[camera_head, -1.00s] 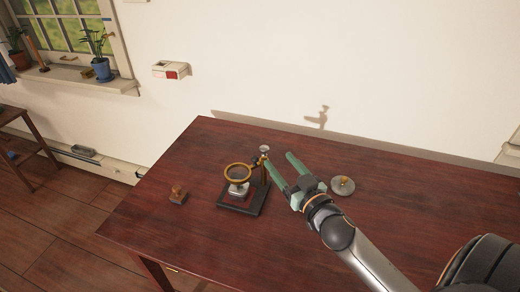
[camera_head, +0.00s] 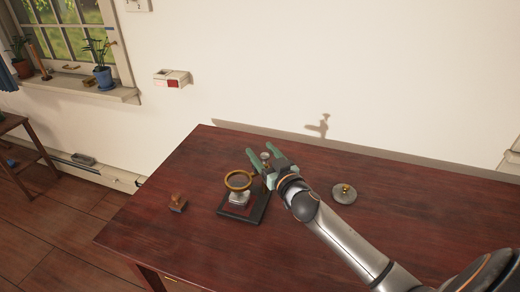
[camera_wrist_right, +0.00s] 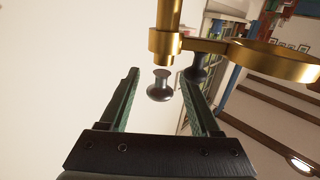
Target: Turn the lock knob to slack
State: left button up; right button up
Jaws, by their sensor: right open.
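A stand with a dark base (camera_head: 240,216) sits on the table and carries a brass ring lens (camera_head: 238,181). In the right wrist view the brass post (camera_wrist_right: 167,42) and the ring (camera_wrist_right: 275,60) show up close. A grey metal knob (camera_wrist_right: 160,86) sits by the post's collar, between the open fingers with gaps on both sides. A second dark knob (camera_wrist_right: 198,68) shows behind the ring's arm, partly hidden by it. My right gripper (camera_head: 263,154) is open around the top of the stand. My left gripper is out of view.
A wooden stamp-like piece (camera_head: 177,202) stands left of the stand. A round grey weight with a brass knob (camera_head: 344,193) lies to the right. The dark red table (camera_head: 420,205) is bare further right. The wall rises behind the table.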

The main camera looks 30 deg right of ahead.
jog(key=shift+w, duration=0.75)
grip_shut()
